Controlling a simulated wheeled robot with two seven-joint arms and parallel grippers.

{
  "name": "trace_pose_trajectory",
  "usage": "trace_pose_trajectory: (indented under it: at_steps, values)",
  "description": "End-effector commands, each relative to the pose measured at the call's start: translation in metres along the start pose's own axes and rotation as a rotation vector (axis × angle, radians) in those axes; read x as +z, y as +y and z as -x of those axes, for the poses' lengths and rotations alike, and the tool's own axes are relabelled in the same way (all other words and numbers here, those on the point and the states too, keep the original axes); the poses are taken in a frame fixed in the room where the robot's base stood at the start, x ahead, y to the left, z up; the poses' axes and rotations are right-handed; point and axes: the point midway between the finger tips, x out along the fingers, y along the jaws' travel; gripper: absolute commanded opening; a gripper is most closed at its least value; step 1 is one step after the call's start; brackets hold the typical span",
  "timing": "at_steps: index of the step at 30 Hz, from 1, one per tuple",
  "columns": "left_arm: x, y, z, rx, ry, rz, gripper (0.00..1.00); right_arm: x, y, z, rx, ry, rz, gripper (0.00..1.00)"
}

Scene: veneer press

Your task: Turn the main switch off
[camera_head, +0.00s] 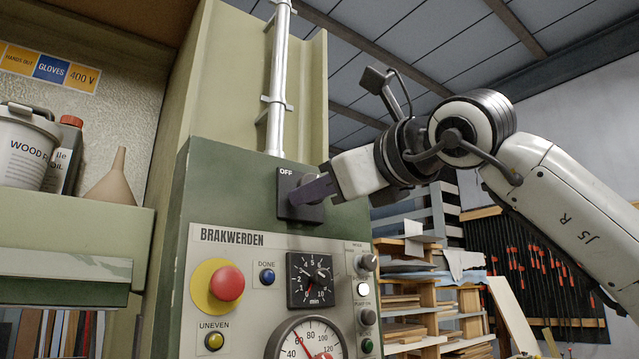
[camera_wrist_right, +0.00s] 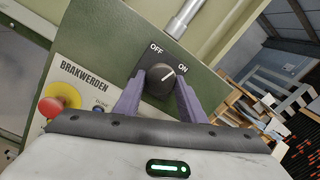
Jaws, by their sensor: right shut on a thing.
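The main switch (camera_head: 286,184) is a black square plate with a dark rotary knob on the green press cabinet. It also shows in the right wrist view (camera_wrist_right: 160,80), with OFF at the upper left and ON at the upper right. The white line on the knob points up and right, toward ON. My right gripper (camera_head: 308,190) comes in from the right. Its purple fingers (camera_wrist_right: 160,88) stand on both sides of the knob and are shut on it. In the head view the fingers hide most of the knob. My left gripper is not in view.
Below the switch is the BRAKWERDEN panel (camera_head: 232,262) with a red mushroom button (camera_head: 227,283), a timer dial (camera_head: 315,279) and a gauge (camera_head: 306,343). A metal conduit (camera_head: 277,85) rises above the switch. A shelf (camera_head: 80,215) with containers is at the left.

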Motion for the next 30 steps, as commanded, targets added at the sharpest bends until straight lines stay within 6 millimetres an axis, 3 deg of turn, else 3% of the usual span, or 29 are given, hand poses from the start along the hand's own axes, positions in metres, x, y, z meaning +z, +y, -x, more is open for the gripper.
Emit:
trace_pose_trajectory:
  at_steps: [15,30]
  values:
    - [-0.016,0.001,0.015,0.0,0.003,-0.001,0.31,0.002,-0.004,0.001,0.042,-0.047,0.487,0.14]
    - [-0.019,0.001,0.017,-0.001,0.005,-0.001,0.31,0.002,-0.005,0.001,0.078,-0.086,0.914,0.14]
